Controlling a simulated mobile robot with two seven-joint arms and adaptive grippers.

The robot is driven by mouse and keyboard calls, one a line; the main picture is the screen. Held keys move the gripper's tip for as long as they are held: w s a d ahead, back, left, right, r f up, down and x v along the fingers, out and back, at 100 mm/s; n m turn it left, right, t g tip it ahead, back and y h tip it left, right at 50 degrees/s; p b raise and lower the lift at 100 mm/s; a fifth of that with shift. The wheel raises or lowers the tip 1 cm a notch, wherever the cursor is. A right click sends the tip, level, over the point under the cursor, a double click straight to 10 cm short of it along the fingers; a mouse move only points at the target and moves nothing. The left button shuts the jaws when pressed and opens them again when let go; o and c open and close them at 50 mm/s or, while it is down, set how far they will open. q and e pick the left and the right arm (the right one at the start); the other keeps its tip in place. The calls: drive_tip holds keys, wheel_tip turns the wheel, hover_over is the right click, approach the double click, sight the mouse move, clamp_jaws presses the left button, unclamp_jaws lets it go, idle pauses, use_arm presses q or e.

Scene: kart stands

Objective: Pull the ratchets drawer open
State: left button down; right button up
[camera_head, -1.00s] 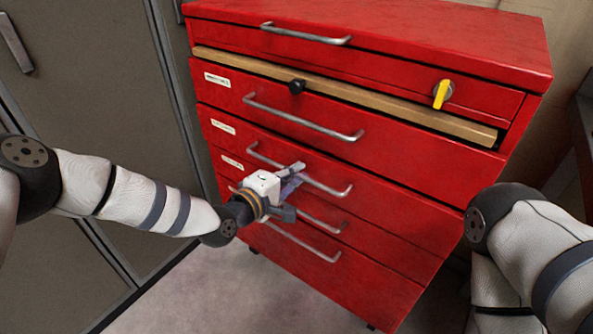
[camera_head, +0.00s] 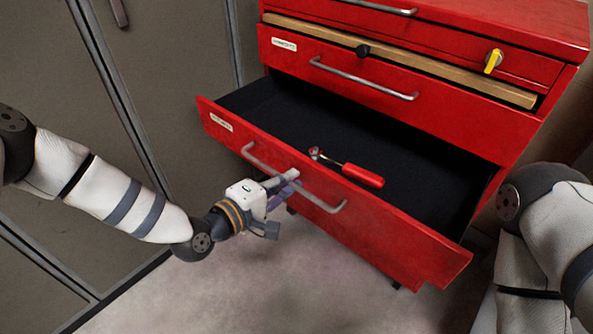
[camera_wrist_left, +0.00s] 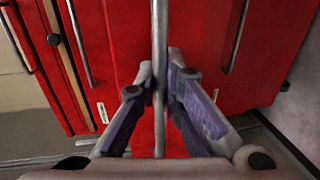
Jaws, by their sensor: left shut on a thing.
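The ratchets drawer (camera_head: 225,128) of the red tool cabinet stands pulled out, showing a dark interior. A ratchet with a red handle (camera_head: 362,175) lies inside it. The small label on the drawer front is too blurred to read. My left gripper (camera_head: 287,183) is at the drawer's metal handle (camera_head: 325,206). In the left wrist view its fingers (camera_wrist_left: 160,85) are shut on that handle bar (camera_wrist_left: 159,35). My right gripper is out of view; only part of my right arm shows at the right edge.
The drawer above (camera_head: 455,120) is shut, with a wooden strip (camera_head: 440,83), a black knob (camera_head: 362,51) and a yellow key-like knob (camera_head: 493,61) over it. Grey lockers (camera_head: 165,60) stand at the left. Grey floor (camera_head: 250,285) is clear below the drawer.

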use_arm(q)
drive_tip(key=shift+f+v, duration=0.2)
drive_tip(key=shift+v, duration=0.9)
drive_tip(key=c, duration=1.7)
unclamp_jaws()
drive_tip(key=v, duration=1.2)
drive_tip(key=shift+a, duration=0.1)
